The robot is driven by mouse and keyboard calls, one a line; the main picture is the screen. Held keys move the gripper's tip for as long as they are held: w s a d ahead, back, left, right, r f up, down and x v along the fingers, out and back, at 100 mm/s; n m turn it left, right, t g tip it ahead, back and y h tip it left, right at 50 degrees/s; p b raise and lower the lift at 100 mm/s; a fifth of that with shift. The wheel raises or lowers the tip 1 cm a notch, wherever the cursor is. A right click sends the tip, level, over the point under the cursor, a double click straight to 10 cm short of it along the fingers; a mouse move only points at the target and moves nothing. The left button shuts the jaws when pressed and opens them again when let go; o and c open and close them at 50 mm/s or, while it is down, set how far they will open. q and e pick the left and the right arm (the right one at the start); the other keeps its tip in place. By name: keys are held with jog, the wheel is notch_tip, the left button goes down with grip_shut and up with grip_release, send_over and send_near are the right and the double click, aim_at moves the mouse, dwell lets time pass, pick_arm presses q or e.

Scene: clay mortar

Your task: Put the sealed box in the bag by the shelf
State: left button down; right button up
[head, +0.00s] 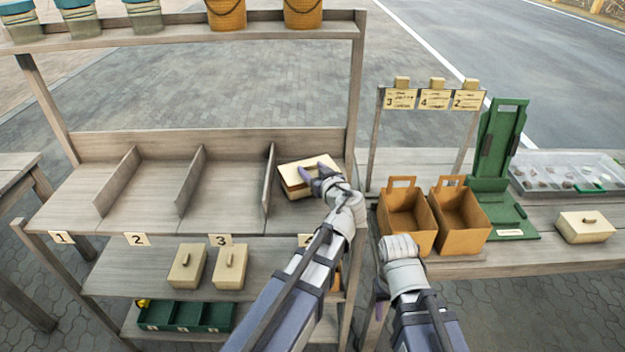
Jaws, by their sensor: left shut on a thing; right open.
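A cream box (292,178) with a brown seam along its side is in the shelf's rightmost upper compartment, slightly tilted in the picture. My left gripper (315,176) is shut on it from the right and hides part of its lid. Two open brown bags stand side by side on the right table: the left bag (404,214), nearer the shelf (110,255), and the right bag (461,214). I see nothing inside them. My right gripper (380,308) is open, low in front of the left bag; its fingers are mostly hidden.
Two cream boxes (187,267) lie on the lower shelf above a green tray (185,316). On the right table are a green press (493,175), a clear divided case (565,172), another cream box (585,227) and a tag stand (375,140). Three upper compartments are empty.

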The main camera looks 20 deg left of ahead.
pick_arm(q)
jog(key=shift+f, duration=0.7)
jog(key=shift+r, duration=0.15)
jog(key=c, duration=0.7)
grip_release()
jog(key=shift+f+b, duration=0.25)
jog(key=shift+b, duration=0.05)
jog(key=o, duration=0.5)
jog(key=shift+r, duration=0.1)
